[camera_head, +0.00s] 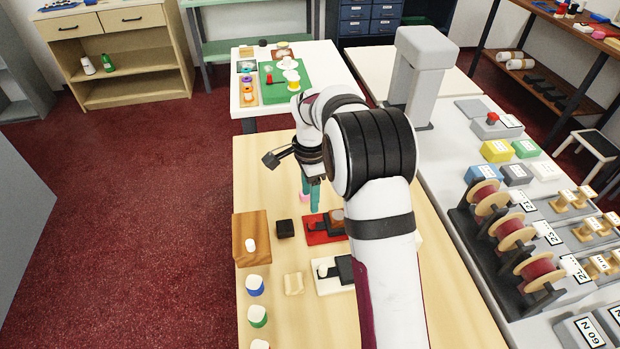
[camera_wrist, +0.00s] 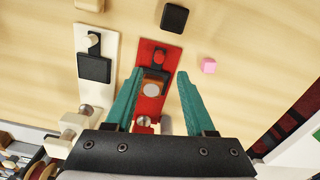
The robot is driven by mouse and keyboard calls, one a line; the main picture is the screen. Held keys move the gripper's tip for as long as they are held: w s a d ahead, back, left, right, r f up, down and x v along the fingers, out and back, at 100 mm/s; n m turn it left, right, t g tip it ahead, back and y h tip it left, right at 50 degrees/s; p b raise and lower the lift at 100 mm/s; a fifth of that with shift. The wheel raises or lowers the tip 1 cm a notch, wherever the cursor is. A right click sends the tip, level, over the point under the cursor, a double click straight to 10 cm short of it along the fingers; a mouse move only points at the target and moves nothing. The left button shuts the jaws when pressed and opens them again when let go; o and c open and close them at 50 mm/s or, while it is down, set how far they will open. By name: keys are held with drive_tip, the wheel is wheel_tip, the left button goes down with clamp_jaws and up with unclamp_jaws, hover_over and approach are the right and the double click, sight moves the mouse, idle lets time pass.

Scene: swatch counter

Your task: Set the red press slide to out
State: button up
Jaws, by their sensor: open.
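The red press slide shows in the head view as a red plate (camera_head: 314,238) on the wooden bench, partly hidden by my arm. In the wrist view its red plate (camera_wrist: 172,50) carries a dark block with a red knob, and a brown block with a pale round top nearer me. My gripper (camera_wrist: 160,72) is open above the plate, its teal fingers on either side of the brown block. No contact can be made out. In the head view my gripper (camera_head: 311,208) points down beside the plate, partly behind my arm.
A white slide plate (camera_head: 325,287) with a black block lies nearer than the red one. A black block (camera_head: 285,228), a wooden block (camera_head: 263,224) and a beige piece (camera_head: 293,284) are to the left.

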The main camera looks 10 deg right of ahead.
wheel_tip(320, 180, up, 7)
drive_tip(key=shift+f, duration=0.2)
drive_tip(key=s+r+n, duration=0.4)
drive_tip(key=s+r, duration=0.2)
drive_tip(key=s, duration=0.5)
drive_tip(key=s+a+f+n+y, duration=0.1)
drive_tip(key=s+n, duration=0.2)
drive_tip(key=s, duration=0.8)
drive_tip(key=s+a+f+n, duration=0.1)
drive_tip(key=s+a+n, duration=0.1)
drive_tip(key=s, duration=1)
drive_tip(key=shift+f+n+y, duration=0.35)
drive_tip(key=shift+n+y, duration=0.05)
drive_tip(key=shift+n, duration=0.4)
